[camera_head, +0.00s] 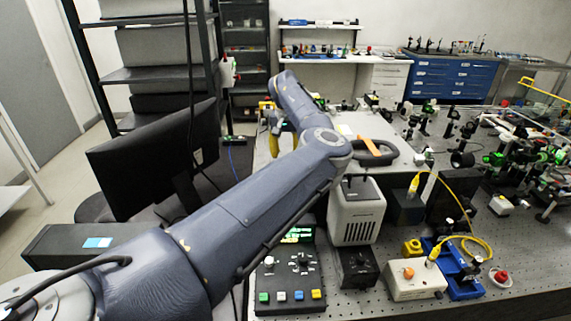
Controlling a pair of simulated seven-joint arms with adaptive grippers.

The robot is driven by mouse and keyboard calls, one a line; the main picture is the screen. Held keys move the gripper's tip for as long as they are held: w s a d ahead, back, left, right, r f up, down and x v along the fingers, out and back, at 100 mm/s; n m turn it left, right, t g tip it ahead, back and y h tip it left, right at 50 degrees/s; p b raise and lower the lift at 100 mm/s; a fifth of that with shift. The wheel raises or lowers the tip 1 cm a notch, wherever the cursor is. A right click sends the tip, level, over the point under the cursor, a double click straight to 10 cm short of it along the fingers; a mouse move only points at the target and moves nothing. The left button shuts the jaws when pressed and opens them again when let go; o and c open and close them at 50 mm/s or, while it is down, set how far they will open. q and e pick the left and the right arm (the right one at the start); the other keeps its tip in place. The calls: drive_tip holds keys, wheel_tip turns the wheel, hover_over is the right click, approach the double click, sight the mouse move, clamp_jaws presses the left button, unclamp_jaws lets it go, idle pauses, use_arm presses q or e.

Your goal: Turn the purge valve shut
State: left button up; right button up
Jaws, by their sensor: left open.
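My left arm reaches from the lower left to the back of the bench, and its gripper (271,122) is at the far end. The gripper is small here and partly hidden by my arm; its jaws look open. A yellow part (274,146) shows right at the gripper, and I cannot tell whether they touch. I cannot say for certain which thing is the purge valve. My right gripper is not in view.
A black monitor (150,165) stands left of my arm. A control box with coloured buttons (290,284), a white vented unit (355,212) and a white box with an orange knob (414,282) stand at the front. Optics crowd the bench at right.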

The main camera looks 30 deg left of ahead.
use_arm(q)
drive_tip(key=shift+r, duration=2.25)
